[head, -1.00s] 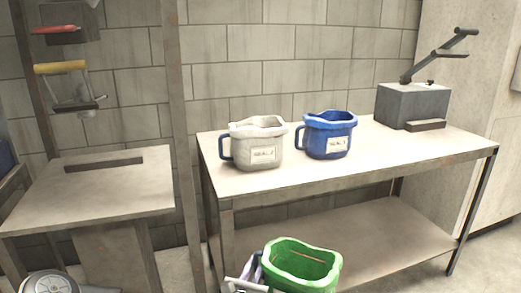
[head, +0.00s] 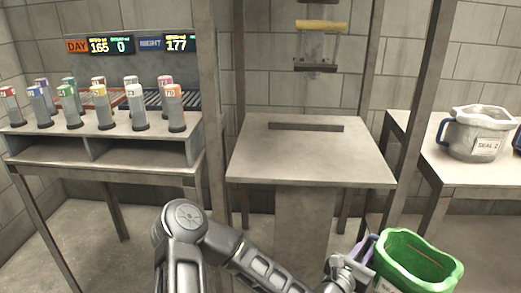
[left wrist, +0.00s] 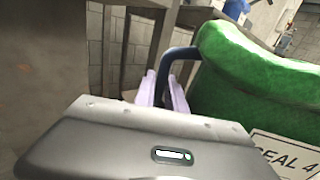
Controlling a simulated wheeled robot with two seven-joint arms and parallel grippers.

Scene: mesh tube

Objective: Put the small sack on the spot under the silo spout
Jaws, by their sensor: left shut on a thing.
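A green sack (head: 418,262) with a dark handle is at the bottom right of the head view. In the left wrist view the green sack (left wrist: 262,98) fills the right side, with a label reading SEAL 4. My left gripper (head: 366,256) is shut on its handle; its pale fingers (left wrist: 163,92) sit around the handle in the left wrist view. The spout fitting (head: 318,45) with a yellow bar hangs above a grey stand (head: 310,160) with a dark strip (head: 306,127). The sack is in front and to the right of this stand. My right gripper is out of view.
A grey-white sack (head: 478,135) labelled SEAL 2 stands on the right table (head: 440,170). At left, a bench (head: 110,157) holds several capped cylinders. Upright posts (head: 212,110) flank the stand. The stand's top is clear apart from the strip.

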